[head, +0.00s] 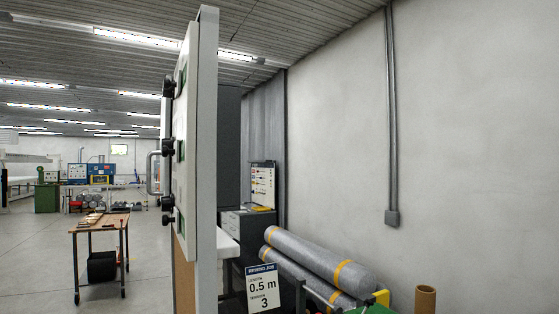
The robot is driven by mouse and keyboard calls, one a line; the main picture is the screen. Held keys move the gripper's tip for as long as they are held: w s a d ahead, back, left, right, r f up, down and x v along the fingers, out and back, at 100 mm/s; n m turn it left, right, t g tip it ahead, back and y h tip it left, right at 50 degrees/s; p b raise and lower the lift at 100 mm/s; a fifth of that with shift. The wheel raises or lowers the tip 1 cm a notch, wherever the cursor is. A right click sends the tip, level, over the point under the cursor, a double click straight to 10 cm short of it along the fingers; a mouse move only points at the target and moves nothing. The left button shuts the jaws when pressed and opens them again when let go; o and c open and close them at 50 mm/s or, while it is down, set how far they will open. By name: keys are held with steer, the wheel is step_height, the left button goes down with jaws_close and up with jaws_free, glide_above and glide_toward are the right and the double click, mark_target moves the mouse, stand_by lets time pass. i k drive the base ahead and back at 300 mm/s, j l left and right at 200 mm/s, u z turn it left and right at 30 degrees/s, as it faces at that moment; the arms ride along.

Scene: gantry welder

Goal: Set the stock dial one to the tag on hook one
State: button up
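A tall pale panel (205,140) stands close by, seen nearly edge-on. Several black knobs stick out from its left face, among them an upper knob (168,84), a middle knob (167,148) and a lower knob (168,203). I cannot tell which is stock dial one, and their settings cannot be read from this angle. A metal handle (152,173) also juts from that side. No hook or tag can be made out. My gripper is not in view.
A wheeled wooden-top table (101,223) stands left on open floor. A brown tube (425,300) stands far right.

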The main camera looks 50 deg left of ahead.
mark_target(170, 93)
steer(key=u, duration=2.45)
steer(key=i+j, duration=0.65)
steer(key=j, duration=0.25)
